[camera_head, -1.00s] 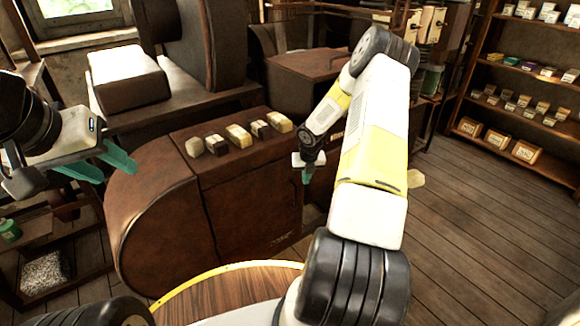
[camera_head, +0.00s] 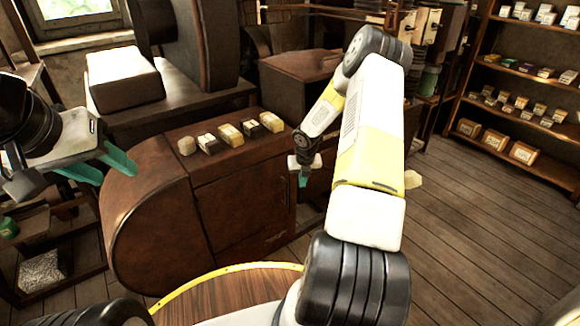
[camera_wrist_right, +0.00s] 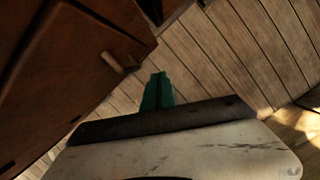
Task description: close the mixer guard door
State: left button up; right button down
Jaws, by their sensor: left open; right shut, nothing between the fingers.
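The mixer is a brown, rounded housing. Its guard door (camera_head: 243,202) is the flat brown front panel in the head view, and it looks nearly in line with the housing; I cannot tell whether it is fully closed. In the right wrist view the brown panel (camera_wrist_right: 60,75) fills the left, with a small peg-like handle (camera_wrist_right: 113,63) near its edge. My right gripper (camera_head: 303,181) is shut and empty, just right of the door's free edge; its teal fingers (camera_wrist_right: 157,88) show over the floor, apart from the handle. My left gripper (camera_head: 107,166) is open and empty, left of the housing.
Several small blocks (camera_head: 230,135) stand on top of the housing. A round wooden table (camera_head: 235,293) with a yellow rim is in front. Shelves (camera_head: 520,100) stand at the far right.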

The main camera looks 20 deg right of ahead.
jog(key=s+a+r+m, duration=0.2)
jog(key=s+r+m, duration=0.25)
jog(key=r, duration=0.55)
jog(key=s+a+r+m+t+h, duration=0.15)
jog(key=s+r+m, duration=0.3)
jog(key=r, duration=0.55)
jog(key=s+a+r+m+g, duration=0.1)
jog(key=s+a+r+m, duration=0.4)
jog(key=r, duration=0.6)
jog(key=s+a+r+m+t+y, duration=0.1)
jog(key=s+a+r+m, duration=0.3)
jog(key=s+m, duration=0.5)
jog(key=s+a+r+m+t+y, duration=0.2)
jog(key=s+a+r+m+y, duration=0.1)
jog(key=s+m, duration=0.6)
notch_tip(320, 180, up, 2)
jog(key=shift+a+r+m, duration=0.1)
jog(key=shift+a+m, duration=0.2)
jog(key=shift+a, duration=0.45)
